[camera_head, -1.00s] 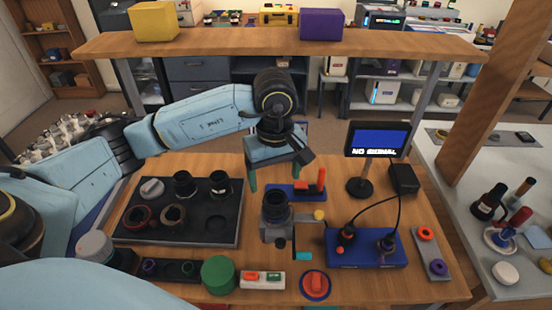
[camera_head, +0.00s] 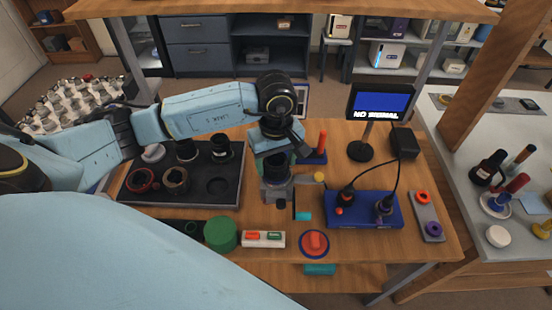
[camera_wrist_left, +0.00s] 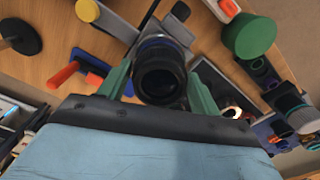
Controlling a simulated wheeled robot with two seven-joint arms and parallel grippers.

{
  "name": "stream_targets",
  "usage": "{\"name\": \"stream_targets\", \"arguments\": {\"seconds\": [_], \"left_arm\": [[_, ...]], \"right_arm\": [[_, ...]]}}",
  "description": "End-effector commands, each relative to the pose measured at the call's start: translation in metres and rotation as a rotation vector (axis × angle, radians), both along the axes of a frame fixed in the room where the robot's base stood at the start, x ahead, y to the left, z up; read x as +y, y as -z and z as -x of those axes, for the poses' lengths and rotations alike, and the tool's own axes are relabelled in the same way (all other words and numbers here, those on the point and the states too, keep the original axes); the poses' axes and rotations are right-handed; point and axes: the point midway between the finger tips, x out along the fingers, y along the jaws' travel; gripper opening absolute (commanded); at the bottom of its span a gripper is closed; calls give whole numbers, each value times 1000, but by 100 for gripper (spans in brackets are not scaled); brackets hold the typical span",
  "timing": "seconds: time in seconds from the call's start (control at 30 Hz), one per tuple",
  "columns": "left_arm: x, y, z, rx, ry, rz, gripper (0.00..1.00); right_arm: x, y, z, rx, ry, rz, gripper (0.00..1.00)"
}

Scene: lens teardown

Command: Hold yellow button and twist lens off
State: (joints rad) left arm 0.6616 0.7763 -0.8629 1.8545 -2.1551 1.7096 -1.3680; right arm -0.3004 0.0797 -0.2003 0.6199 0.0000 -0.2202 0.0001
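The camera body (camera_head: 275,193) stands upright on the table with a black lens (camera_head: 275,173) on top. The yellow button (camera_head: 319,177) sticks out at its right side. In the wrist view the lens (camera_wrist_left: 160,72) lies between the two green fingers of my left gripper (camera_wrist_left: 161,82), and the yellow button (camera_wrist_left: 88,10) is at the top left. My left gripper (camera_head: 276,166) is over the lens, fingers open on either side with a slight gap visible. The gripper hides part of the lens in the head view. My right gripper is not in view.
A black tray (camera_head: 218,204) with lenses and rings is to the left. A green cylinder (camera_head: 221,233) and a red knob (camera_head: 314,242) are in front. A blue box (camera_head: 362,211) with cabled parts and a monitor (camera_head: 381,102) are to the right. A red-handled blue stand (camera_head: 321,150) is behind.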

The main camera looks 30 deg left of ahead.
Motion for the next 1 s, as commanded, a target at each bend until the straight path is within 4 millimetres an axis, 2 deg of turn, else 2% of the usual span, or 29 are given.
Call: {"name": "stream_targets", "arguments": {"seconds": [0.03, 0.3, 0.63, 1.0], "left_arm": [[0, 0, 0, 0, 0, 0, 56], [0, 0, 0, 0, 0, 0, 23], [0, -1, 0, -1, -214, 0, 23], [1, -1, 0, -1, -275, -2, 23]], "right_arm": [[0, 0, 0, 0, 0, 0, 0], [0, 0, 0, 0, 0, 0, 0], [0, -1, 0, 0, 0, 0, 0], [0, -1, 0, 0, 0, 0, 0]]}}
